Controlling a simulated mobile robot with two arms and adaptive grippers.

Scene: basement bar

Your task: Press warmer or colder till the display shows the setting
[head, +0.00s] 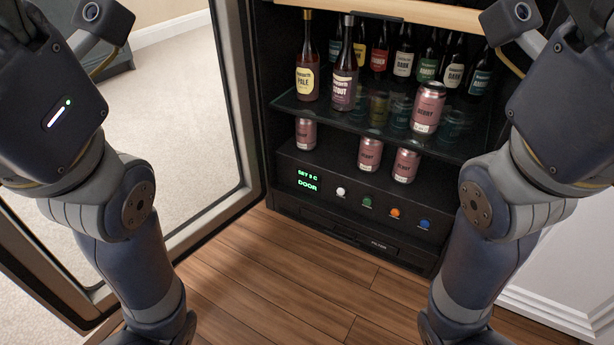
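The display (308,180) is on the black control panel inside the open drinks fridge. Its green text appears to read "SET 9 C" with "DOOR" below it. To its right is a row of round buttons: white (341,192), green (367,201), orange (394,213) and blue (424,224). Their small labels are too small to read, so I cannot tell which is warmer or colder. My arms rise at the left and right sides of the picture, well apart from the panel. Neither gripper's fingers show in this view.
The glass fridge door (244,190) stands open at the left. Bottles (343,75) and a can (428,108) stand on the glass shelf (290,101). Several cans (369,154) stand on the ledge above the panel. The wooden floor (260,275) in front is clear.

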